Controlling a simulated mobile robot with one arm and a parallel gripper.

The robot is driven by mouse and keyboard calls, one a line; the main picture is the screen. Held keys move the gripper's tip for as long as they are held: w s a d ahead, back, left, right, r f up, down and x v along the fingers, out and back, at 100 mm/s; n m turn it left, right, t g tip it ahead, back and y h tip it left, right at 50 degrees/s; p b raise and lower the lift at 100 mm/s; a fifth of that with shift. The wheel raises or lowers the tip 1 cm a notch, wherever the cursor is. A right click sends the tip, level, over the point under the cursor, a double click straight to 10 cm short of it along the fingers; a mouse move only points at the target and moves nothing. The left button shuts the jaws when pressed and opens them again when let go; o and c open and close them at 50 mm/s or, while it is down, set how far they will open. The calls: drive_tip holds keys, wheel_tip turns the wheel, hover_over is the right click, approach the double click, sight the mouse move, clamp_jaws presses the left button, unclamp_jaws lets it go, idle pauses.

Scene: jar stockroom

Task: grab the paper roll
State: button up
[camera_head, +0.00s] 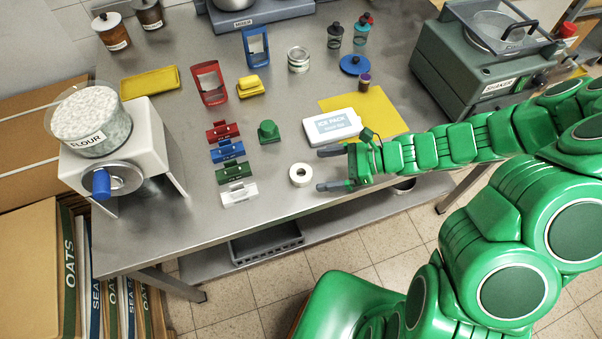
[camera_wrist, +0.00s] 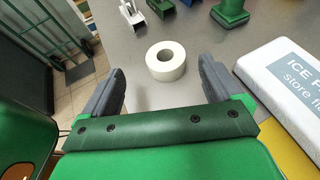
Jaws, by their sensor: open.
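The paper roll (camera_head: 301,175) is a small white ring lying flat on the steel table, near its front edge. In the wrist view the roll (camera_wrist: 166,71) sits ahead of my gripper, roughly between the lines of its two fingers, with its hole facing up. My gripper (camera_head: 329,169) is open and empty, just right of the roll in the head view. Its two grey fingers also show in the wrist view (camera_wrist: 163,85), spread on either side of the roll. I see no contact between fingers and roll.
A white ice pack (camera_head: 332,125) lies close behind my gripper, partly over a yellow sheet (camera_head: 384,108). A green stamp-like object (camera_head: 268,131) stands behind the roll. Coloured clips, the white one (camera_head: 239,194) nearest, stand left of it. The table's front edge is close.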

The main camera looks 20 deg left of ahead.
sight(301, 172)
drive_tip(key=shift+x, duration=1.05)
drive_tip(key=shift+w+f+x, duration=0.1)
drive_tip(key=shift+f+x, duration=0.05)
drive_tip(key=shift+x, duration=0.75)
drive_tip(key=shift+w+f+x, duration=0.1)
drive_tip(key=shift+x, duration=0.8)
drive_tip(key=shift+w+f+x, duration=0.1)
drive_tip(key=shift+f+x, duration=0.05)
drive_tip(key=shift+x, duration=0.7)
drive_tip(key=shift+c, duration=0.2)
drive_tip(key=c, duration=1)
drive_tip(key=shift+r, duration=0.15)
